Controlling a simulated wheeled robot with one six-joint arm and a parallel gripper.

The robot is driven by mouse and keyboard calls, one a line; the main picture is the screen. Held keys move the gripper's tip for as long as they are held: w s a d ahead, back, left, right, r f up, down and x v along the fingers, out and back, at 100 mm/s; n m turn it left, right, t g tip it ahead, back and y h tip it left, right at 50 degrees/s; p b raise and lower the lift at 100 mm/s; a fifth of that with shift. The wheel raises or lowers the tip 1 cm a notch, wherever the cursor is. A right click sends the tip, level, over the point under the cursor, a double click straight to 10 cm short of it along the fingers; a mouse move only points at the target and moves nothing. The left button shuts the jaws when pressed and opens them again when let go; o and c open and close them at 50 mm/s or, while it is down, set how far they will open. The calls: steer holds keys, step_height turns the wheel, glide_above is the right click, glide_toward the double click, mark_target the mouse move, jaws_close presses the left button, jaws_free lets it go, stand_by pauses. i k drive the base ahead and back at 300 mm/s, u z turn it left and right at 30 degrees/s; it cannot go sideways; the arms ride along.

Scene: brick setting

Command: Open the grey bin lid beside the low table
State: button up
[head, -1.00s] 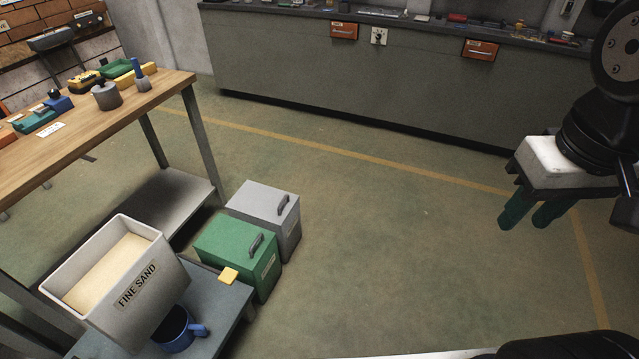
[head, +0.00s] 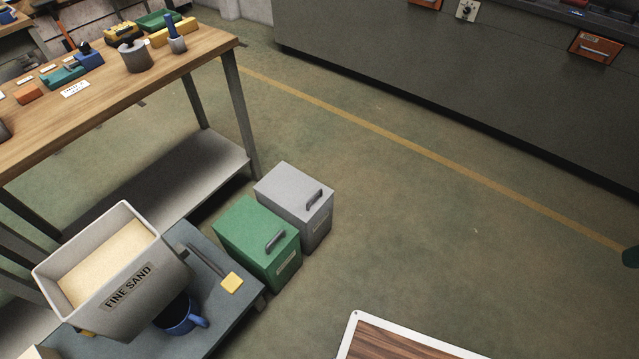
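The grey bin (head: 293,212) stands on the floor at the centre of the head view, with its lid (head: 290,188) shut flat on top. A dark handle (head: 314,199) sits on the lid's right part. The green bin (head: 262,243) stands directly beside it, nearer to me, between it and the low table (head: 241,294). Only a small dark green piece of my gripper (head: 632,257) shows at the right edge. It is far to the right of the bins, and its opening is out of view.
A wooden workbench (head: 120,85) stands behind at left. A wood-topped, white-edged surface (head: 395,340) is at the bottom. The floor right of the bins is clear.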

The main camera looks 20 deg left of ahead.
mark_target(302, 197)
steer(key=u, duration=0.55)
steer(key=i, duration=0.95)
steer(key=u, duration=0.75)
